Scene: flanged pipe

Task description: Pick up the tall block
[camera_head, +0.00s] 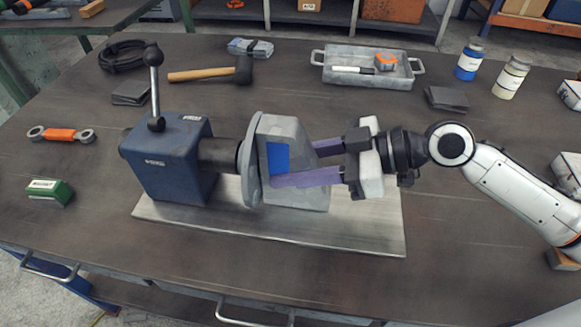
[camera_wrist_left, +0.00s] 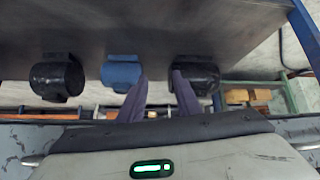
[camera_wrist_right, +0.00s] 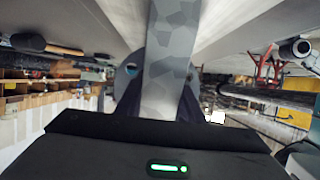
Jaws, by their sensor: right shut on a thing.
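A grey mottled block (camera_head: 305,130) with a blue square patch stands over the pale metal plate (camera_head: 370,237), at the end of the dark pipe (camera_head: 218,154). I take it for the tall block. My right gripper (camera_head: 296,164) comes from the right, with its purple fingers on either side of the block, shut on it. In the right wrist view the block (camera_wrist_right: 171,60) fills the gap between the fingers. Whether its base touches the plate is hard to tell. My left gripper (camera_wrist_left: 160,95) is outside the head view; its fingers are apart and nothing shows between them.
A blue vise-like stand (camera_head: 172,165) with a lever holds the pipe. A round grey flange (camera_head: 248,165) is close against the block's left side. A mallet (camera_head: 215,74), a grey tray (camera_head: 340,80) and two bottles (camera_head: 470,60) lie behind. The table front is clear.

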